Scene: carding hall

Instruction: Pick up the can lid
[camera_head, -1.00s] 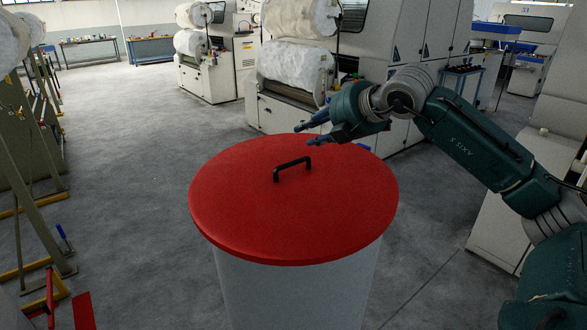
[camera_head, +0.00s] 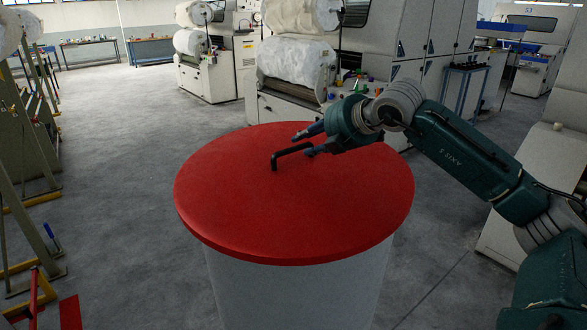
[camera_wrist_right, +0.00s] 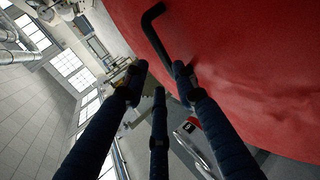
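The round red can lid (camera_head: 300,215) lies flat on top of a light grey can (camera_head: 295,290) in the head view. A black bar handle (camera_head: 291,149) stands up from it; the handle also shows at the top of the right wrist view (camera_wrist_right: 152,22), beyond the fingers. My right gripper (camera_head: 301,143) reaches in from the right, low over the far part of the lid beside the handle. Its fingers (camera_wrist_right: 160,85) are spread apart with nothing between them. Whether a finger touches the handle, I cannot tell. My left gripper is not in view.
A carding machine with white rolls (camera_head: 298,65) stands close behind the can. A red and yellow stand (camera_head: 38,290) is on the floor at the left. The grey floor (camera_head: 120,170) left of the can is clear.

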